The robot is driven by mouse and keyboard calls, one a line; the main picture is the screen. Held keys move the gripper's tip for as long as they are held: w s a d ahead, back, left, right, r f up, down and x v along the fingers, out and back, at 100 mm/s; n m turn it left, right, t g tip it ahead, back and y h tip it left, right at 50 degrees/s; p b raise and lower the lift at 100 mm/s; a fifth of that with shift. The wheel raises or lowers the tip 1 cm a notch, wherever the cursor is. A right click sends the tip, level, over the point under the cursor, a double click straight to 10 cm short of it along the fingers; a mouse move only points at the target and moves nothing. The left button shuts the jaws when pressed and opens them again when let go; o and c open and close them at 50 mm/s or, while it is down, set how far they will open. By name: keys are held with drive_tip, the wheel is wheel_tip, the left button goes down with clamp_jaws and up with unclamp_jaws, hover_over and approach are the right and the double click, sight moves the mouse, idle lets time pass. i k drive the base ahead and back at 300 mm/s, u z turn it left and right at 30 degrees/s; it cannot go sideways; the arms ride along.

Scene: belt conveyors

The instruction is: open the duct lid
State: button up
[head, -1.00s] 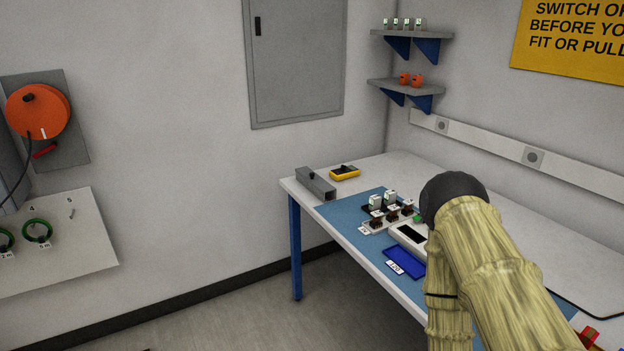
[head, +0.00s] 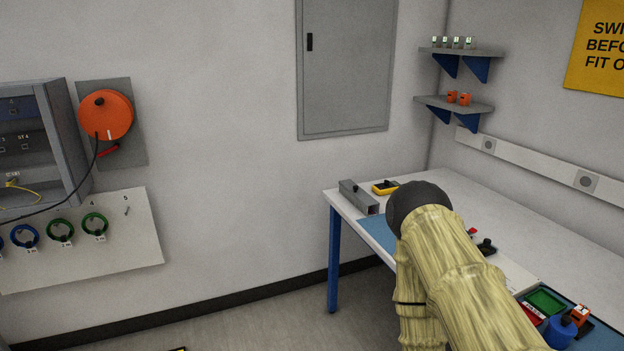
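A long grey box-shaped duct (head: 362,199) lies at the far left corner of the table, with a small dark knob on its top. Its lid looks shut, but it is small in the picture. My arm, in a tan sleeve with a dark round joint, stands in front of the table to the right of the duct. My gripper is not in view.
The white table (head: 510,213) has a blue mat (head: 377,232), a yellow meter (head: 384,188) beside the duct, and a green tray (head: 545,300) at the front right. A wall panel with coiled rings (head: 95,224) hangs at left.

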sight(361, 196)
drive_tip(key=u, duration=0.1)
drive_tip(key=i, duration=0.85)
drive_tip(key=z, duration=0.2)
